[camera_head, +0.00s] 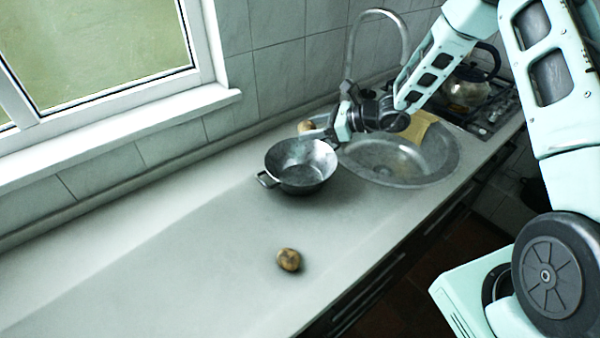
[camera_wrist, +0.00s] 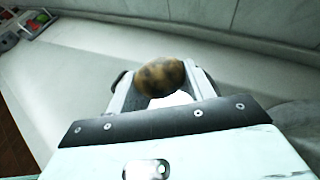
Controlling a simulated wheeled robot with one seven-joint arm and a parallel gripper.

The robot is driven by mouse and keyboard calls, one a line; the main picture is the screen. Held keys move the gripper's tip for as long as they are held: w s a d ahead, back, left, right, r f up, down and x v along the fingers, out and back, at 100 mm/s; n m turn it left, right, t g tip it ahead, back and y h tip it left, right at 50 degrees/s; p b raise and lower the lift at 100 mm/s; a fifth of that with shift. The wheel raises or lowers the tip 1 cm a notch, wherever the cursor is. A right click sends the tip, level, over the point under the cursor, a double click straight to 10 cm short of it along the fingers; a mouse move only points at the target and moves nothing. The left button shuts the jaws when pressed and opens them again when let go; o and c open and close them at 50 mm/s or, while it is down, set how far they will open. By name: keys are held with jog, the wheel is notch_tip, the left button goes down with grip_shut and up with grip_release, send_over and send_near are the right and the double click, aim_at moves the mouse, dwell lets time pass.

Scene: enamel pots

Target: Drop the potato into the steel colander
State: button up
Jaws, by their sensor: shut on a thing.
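The steel colander (camera_head: 301,170) is a grey metal bowl with side handles, standing upright on the counter left of the sink. Its inside looks empty. My gripper (camera_head: 309,129) is shut on a brown potato (camera_head: 304,126), at the colander's far rim in the head view and apparently above it. The exact height is hard to tell. In the wrist view the mottled potato (camera_wrist: 160,77) sits between the two fingers. A second potato (camera_head: 288,260) lies on the counter, well in front of the colander. The colander cannot be made out in the wrist view.
The round sink (camera_head: 400,165) with a tall curved tap (camera_head: 376,14) is right of the colander. A yellowish board (camera_head: 418,126) lies at its back edge. A kettle (camera_head: 467,90) stands on the hob behind. The tiled wall is close behind; the left counter is clear.

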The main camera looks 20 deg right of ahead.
notch_tip(320, 180, down, 4)
jog(key=shift+b, duration=0.95)
jog(key=o, duration=1.1)
jog(key=shift+c, duration=0.2)
jog(key=b+v, duration=0.4)
jog(key=v, duration=1.3)
jog(key=shift+s+d, duration=0.2)
jog(key=shift+d, duration=0.05)
